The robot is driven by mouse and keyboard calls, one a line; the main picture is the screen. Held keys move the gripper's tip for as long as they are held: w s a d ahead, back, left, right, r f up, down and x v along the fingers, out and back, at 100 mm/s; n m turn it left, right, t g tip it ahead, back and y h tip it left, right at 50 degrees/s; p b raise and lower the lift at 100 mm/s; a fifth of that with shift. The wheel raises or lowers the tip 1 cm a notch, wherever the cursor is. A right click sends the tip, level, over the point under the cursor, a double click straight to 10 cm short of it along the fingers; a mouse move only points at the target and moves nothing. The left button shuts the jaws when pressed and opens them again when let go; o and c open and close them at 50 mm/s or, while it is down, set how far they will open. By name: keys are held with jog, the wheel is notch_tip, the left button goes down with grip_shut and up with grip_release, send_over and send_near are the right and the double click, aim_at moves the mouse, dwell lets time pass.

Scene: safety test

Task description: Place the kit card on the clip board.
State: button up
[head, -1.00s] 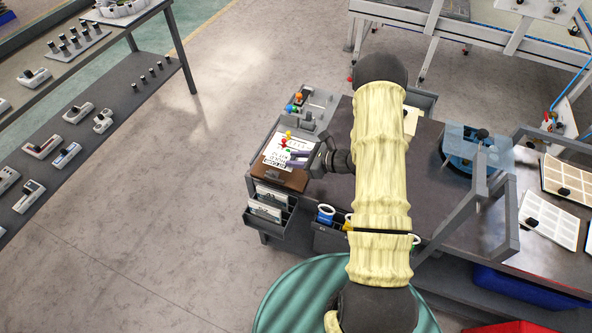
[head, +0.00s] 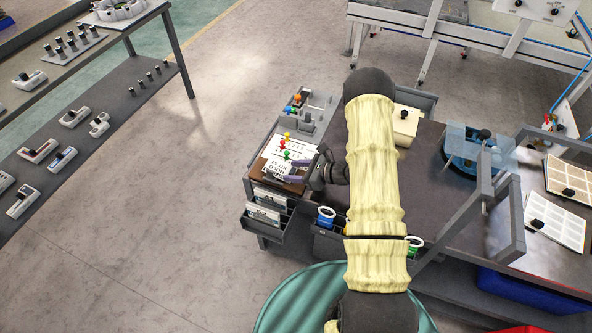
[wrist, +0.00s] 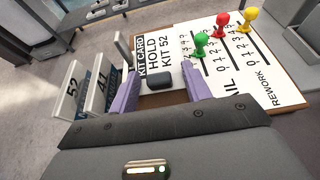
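The clip board (head: 257,169) is brown, with a white printed sheet (wrist: 222,73) and green, red and yellow pins on it. The kit card (wrist: 155,54) is white with a black heading and reads "HOLD KIT 52". It appears to lie flat on the lower part of the board, partly over the sheet; exact contact is hard to tell. A small black grip block (wrist: 159,82) sits at its near edge. My gripper (wrist: 160,88) has its purple fingers on either side of this block, with visible gaps. It also shows in the head view (head: 299,171).
A rack (head: 267,207) with numbered cards (wrist: 72,98) stands at the bench's front left corner. A grey tray (head: 305,112) with coloured parts lies behind the board. A blue fixture (head: 472,150) stands farther right.

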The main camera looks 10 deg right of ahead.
jog(key=b+v, duration=0.1)
jog(key=v, duration=1.1)
jog(key=shift+s, duration=0.1)
jog(key=s+a+r+n+g+h, duration=0.2)
jog(key=s+a+r+n+g, duration=0.6)
jog(key=s+n, duration=0.25)
jog(key=s+r+n+t+h, duration=0.2)
jog(key=s+r+n+h, duration=0.2)
jog(key=r+n+h, duration=0.4)
jog(key=n, duration=0.6)
jog(key=shift+a+r+n+t+h, duration=0.25)
jog(key=shift+a+n+t+h, duration=0.1)
jog(key=shift+a+t+h, duration=0.05)
